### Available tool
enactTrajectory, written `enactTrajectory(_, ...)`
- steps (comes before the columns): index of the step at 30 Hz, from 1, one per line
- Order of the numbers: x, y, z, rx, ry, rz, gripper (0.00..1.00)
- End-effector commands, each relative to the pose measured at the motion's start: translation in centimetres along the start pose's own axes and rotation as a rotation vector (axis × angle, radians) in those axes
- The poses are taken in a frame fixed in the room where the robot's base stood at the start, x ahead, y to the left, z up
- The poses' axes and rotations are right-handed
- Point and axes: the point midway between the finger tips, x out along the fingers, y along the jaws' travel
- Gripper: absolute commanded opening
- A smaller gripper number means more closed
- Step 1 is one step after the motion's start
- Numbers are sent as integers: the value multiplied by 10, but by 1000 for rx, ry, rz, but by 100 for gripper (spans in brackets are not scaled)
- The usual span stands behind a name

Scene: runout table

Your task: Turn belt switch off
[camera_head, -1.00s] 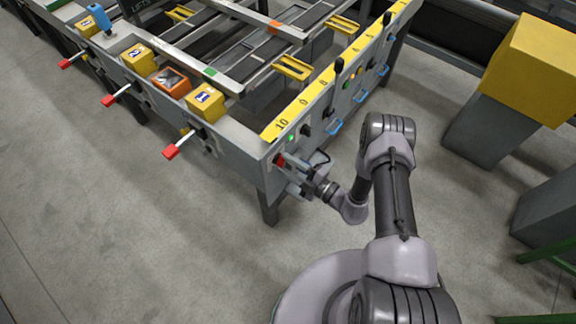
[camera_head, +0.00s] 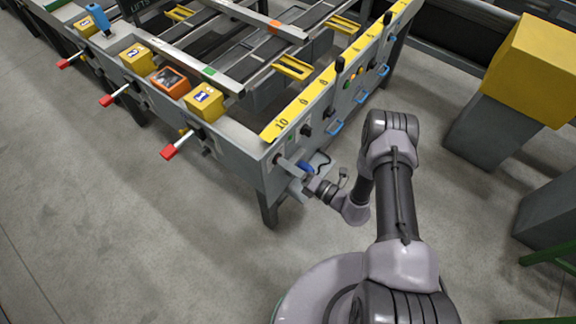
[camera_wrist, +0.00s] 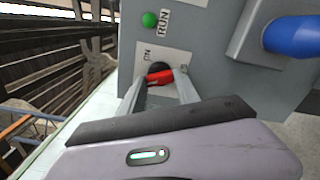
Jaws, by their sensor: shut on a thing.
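The belt switch (camera_wrist: 160,76) is a red handle on a round black base, on a light plate on the grey panel. In the wrist view the letters ON show at its upper left; a second label at its right is partly hidden. My gripper (camera_wrist: 161,88) has its two grey fingers closed around the red handle. The handle lies nearly level in that view, its right end slightly higher. In the head view my gripper (camera_head: 287,172) is at the near corner of the runout table (camera_head: 245,158), and the switch cannot be made out there.
A green RUN lamp (camera_wrist: 150,19) sits beside the switch. A blue handle (camera_wrist: 295,35) on a grey housing is close by to the right. Red-tipped levers (camera_head: 174,151) stick out from the table's left side. Yellow blocks (camera_head: 204,102) sit on its edge. Floor in front is clear.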

Motion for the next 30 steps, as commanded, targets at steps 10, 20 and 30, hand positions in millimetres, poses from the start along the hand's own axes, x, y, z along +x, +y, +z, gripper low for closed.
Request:
enactTrajectory(10,0,0,1,-245,-2,-1,0)
enactTrajectory(20,0,0,1,-359,-2,0,0)
enactTrajectory(30,0,0,1,-381,-2,0,0)
